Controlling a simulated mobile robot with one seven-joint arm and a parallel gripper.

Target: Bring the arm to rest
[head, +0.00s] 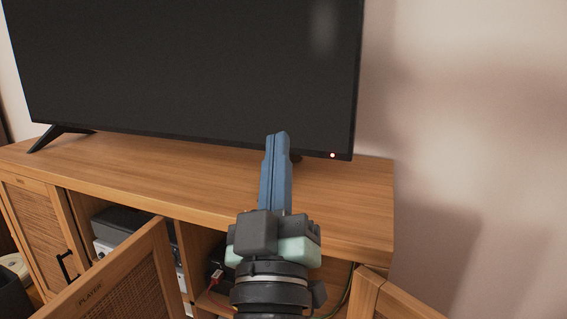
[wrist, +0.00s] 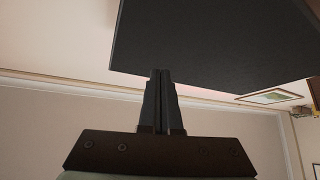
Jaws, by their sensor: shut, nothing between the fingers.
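My gripper (head: 278,140) is shut and empty. In the head view it points up and away, in front of the wooden TV cabinet and overlapping the lower right edge of the TV. In the wrist view the two dark fingers of my gripper (wrist: 161,75) lie together with nothing between them. The fingertips overlap the lower edge of a large dark panel there. I cannot tell from these views how far the fingertips are from the TV.
The TV (head: 190,65) stands on the wooden cabinet (head: 130,160), with a red light at its lower right. A door marked PLAYER (head: 125,280) stands open at the front, and another open door (head: 385,300) is at right. Devices sit in the shelves. The wall is bare at right.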

